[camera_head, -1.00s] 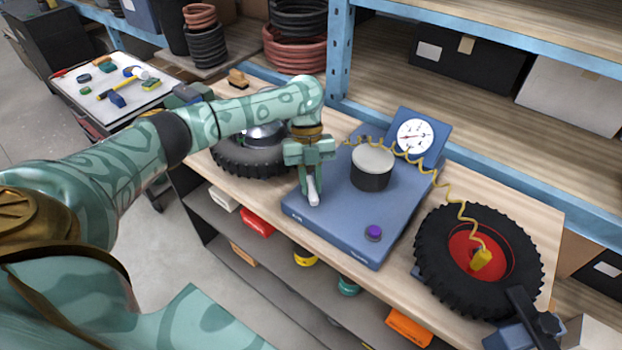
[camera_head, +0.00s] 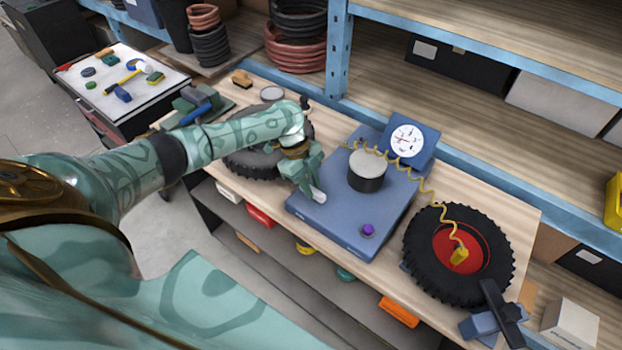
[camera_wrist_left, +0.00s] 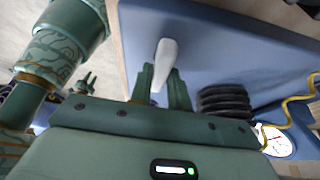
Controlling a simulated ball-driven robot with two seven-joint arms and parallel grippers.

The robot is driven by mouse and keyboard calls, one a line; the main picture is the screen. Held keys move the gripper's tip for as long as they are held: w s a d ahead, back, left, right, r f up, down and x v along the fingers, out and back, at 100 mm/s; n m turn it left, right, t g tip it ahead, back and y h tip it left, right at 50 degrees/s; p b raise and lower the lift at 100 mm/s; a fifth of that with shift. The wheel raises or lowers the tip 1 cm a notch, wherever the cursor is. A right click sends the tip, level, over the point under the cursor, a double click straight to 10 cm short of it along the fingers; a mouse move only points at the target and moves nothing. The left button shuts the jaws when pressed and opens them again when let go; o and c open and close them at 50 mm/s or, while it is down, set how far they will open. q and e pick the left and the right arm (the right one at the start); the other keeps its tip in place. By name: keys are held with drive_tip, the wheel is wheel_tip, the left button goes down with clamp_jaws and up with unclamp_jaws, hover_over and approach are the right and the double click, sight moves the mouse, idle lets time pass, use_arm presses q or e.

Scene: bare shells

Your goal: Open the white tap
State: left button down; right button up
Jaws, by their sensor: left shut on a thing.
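The white tap (camera_head: 318,195) is a small white lever on the left part of the blue pump unit (camera_head: 345,222). My left gripper (camera_head: 313,186) reaches down over the unit with its fingers at the lever. In the left wrist view the lever (camera_wrist_left: 164,58) stands between the two fingertips of my left gripper (camera_wrist_left: 166,82), which are shut on it. The tap's base is hidden behind the fingers. My right gripper does not show in either view.
A black cylinder with a pale top (camera_head: 367,168) and a dial gauge (camera_head: 407,140) stand on the unit. A purple knob (camera_head: 367,230) is near its front edge. A tyre with a red rim (camera_head: 457,254) lies to the right, with a yellow coiled hose (camera_head: 430,200) running to it.

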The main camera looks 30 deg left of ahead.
use_arm(q)
drive_tip(key=shift+n, duration=0.4)
drive_tip(key=c, duration=1.3)
unclamp_jaws()
drive_tip(key=v, duration=0.8)
drive_tip(key=p+v, duration=0.1)
drive_tip(key=v, duration=0.7)
drive_tip(key=shift+s+a+r, duration=0.1)
drive_tip(key=shift+s+r, duration=0.1)
drive_tip(key=shift+r, duration=0.05)
